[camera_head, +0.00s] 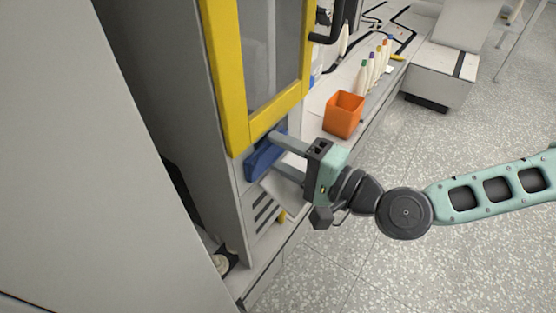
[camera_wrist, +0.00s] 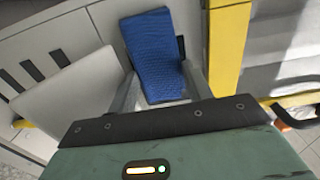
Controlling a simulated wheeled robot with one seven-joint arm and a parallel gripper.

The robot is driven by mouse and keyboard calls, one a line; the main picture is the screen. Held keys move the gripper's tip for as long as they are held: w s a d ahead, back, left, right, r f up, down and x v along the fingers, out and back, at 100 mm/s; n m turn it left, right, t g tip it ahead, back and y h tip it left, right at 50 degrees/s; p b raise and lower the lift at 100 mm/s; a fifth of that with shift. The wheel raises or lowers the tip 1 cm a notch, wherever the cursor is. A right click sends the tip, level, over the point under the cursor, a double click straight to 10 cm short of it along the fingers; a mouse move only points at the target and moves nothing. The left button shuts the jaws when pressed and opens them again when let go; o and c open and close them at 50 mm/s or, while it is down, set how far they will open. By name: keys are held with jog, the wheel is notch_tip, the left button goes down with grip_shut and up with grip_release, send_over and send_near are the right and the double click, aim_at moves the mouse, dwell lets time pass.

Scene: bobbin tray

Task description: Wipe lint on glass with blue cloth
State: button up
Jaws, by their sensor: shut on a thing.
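The blue cloth (camera_head: 260,161) is held between the two fingers of my gripper (camera_head: 277,153), against or very near the grey machine front, just below the yellow door frame. In the wrist view the cloth (camera_wrist: 155,52) looks like a flat, textured blue pad between the fingertips. The glass (camera_head: 270,62) is the pane inside the yellow frame (camera_head: 233,100), above the cloth in the head view. In the wrist view the glass (camera_wrist: 285,45) lies right of the yellow frame edge (camera_wrist: 228,48). I cannot make out any lint. Whether the cloth touches the machine is unclear.
An orange bin (camera_head: 343,114) stands on the ledge right of the door, with several bottles (camera_head: 372,70) behind it. A black handle (camera_head: 327,22) juts out near the door's upper right. A pale panel (camera_wrist: 70,95) lies left of the cloth. Open floor is at right.

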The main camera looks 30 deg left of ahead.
aim_at(287, 128)
jog(key=shift+w+d+b, duration=0.15)
jog(key=shift+w+b, duration=0.4)
jog(key=shift+w, duration=1.35)
jog(key=shift+w+d+b, duration=0.15)
jog(key=shift+w+b, duration=0.35)
jog(key=shift+w, duration=1.4)
jog(key=shift+a, duration=0.1)
jog(key=shift+s, duration=0.1)
jog(key=shift+s+r+p, duration=0.1)
jog(key=shift+s+p, duration=0.25)
jog(key=shift+s, duration=0.3)
jog(key=shift+s+a+p, duration=0.15)
jog(key=shift+s+p, duration=0.75)
jog(key=shift+s, duration=1.65)
jog(key=shift+s+a+p, duration=0.15)
jog(key=shift+s+p, duration=0.1)
jog(key=shift+s, duration=0.55)
jog(key=shift+s+a+p, duration=0.1)
jog(key=shift+s+p, duration=0.15)
jog(key=shift+s, duration=0.55)
jog(key=shift+s+d, duration=0.15)
jog(key=shift+d, duration=1.35)
jog(key=shift+s+d, duration=0.1)
jog(key=shift+d, duration=1.4)
